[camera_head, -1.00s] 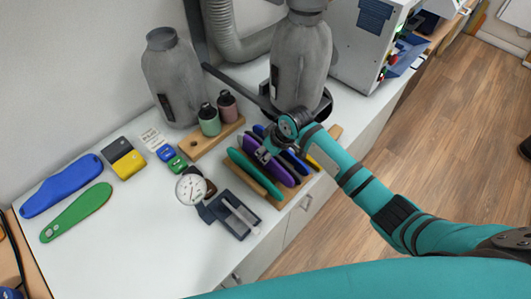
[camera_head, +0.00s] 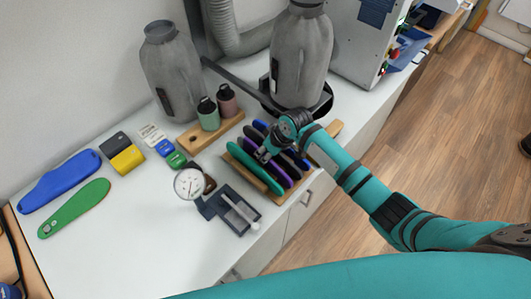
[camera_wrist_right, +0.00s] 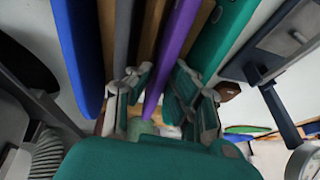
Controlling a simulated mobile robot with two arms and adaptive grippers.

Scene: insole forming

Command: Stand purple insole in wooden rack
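The purple insole (camera_head: 281,176) stands on edge in a slot of the wooden rack (camera_head: 336,129), between other insoles. In the right wrist view the purple insole (camera_wrist_right: 174,50) runs between the fingers of my right gripper (camera_wrist_right: 156,95), with gaps visible beside it. A teal insole (camera_head: 252,167) stands at the rack's left side, and dark and blue ones stand to the right. The insole's lower edge is hidden. My left gripper is out of view.
A dial gauge (camera_head: 190,184) and a grey fixture (camera_head: 235,212) stand close left of the rack. A wooden block with bottles (camera_head: 208,115) and a large grey canister (camera_head: 300,60) are behind. Blue (camera_head: 60,182) and green (camera_head: 75,208) insoles lie at left. The front-left bench is clear.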

